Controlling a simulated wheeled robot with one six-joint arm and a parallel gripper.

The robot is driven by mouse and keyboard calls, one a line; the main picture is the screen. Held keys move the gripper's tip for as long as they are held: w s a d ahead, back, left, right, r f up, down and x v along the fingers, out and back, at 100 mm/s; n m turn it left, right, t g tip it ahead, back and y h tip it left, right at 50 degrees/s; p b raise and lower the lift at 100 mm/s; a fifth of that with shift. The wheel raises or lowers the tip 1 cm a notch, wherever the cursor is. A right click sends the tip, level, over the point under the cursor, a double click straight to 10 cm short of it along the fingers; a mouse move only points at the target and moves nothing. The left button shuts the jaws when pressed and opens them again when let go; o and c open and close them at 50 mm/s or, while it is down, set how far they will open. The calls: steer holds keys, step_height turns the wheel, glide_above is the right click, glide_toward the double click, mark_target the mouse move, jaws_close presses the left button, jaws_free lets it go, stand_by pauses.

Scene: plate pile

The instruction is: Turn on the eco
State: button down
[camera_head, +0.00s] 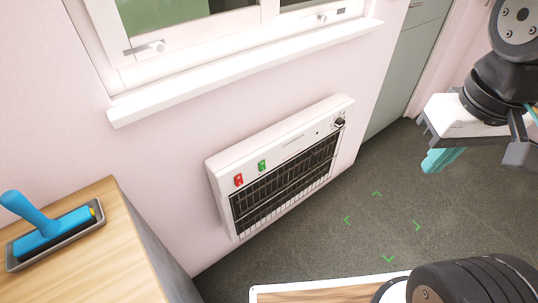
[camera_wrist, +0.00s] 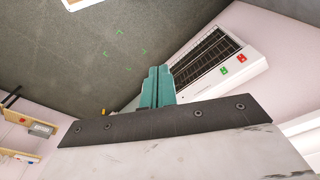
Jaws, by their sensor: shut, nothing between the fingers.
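A white wall heater (camera_head: 279,165) with a dark grille hangs under the window in the head view. A red switch (camera_head: 239,180) and a green switch (camera_head: 262,166) sit at the left of its top panel, and a dark knob (camera_head: 339,122) at the right end. Any lettering is too small to read. The heater (camera_wrist: 245,66) also shows in the wrist view, with the green switch (camera_wrist: 223,72) and red switch (camera_wrist: 241,58). My gripper (camera_head: 432,164), with teal fingers, is shut and empty, apart from the heater to its right. The fingers (camera_wrist: 157,75) also show in the wrist view.
A wooden cabinet (camera_head: 95,220) with a blue-handled brush (camera_head: 45,235) on a grey tray stands at the left. A window sill (camera_head: 240,72) juts out above the heater. Grey floor (camera_head: 340,225) with green corner marks is open in front of the heater.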

steer(key=w+d+f+n+t+h, duration=0.1)
steer(key=w+d+n+h, duration=0.15)
steer(key=w, duration=0.35)
steer(key=w+d+f+n+t+h, duration=0.1)
steer(key=w+d+f+t, duration=0.15)
steer(key=w, duration=0.35)
steer(key=w+a+f+n+t+y, duration=0.1)
steer(key=w+f+n, duration=0.1)
steer(key=w+n, duration=0.35)
steer(key=w+a+f+n+t, duration=0.1)
steer(key=w+a+f+n, duration=0.15)
steer(key=w, duration=0.55)
steer(key=w+a+f+n+y, duration=0.4)
steer(key=a+f+n, duration=0.1)
steer(key=a+f, duration=0.15)
steer(key=s+a+f+n+g+y, duration=0.4)
steer(key=s+a+f+n+y, duration=0.1)
steer(key=a+f, duration=0.4)
step_height(320, 180, down, 2)
steer(key=shift+s+a+f+n+g, duration=0.15)
steer(key=shift+s+a+n+g, duration=0.35)
steer(key=shift+n, duration=0.65)
steer(key=shift+s+d, duration=0.1)
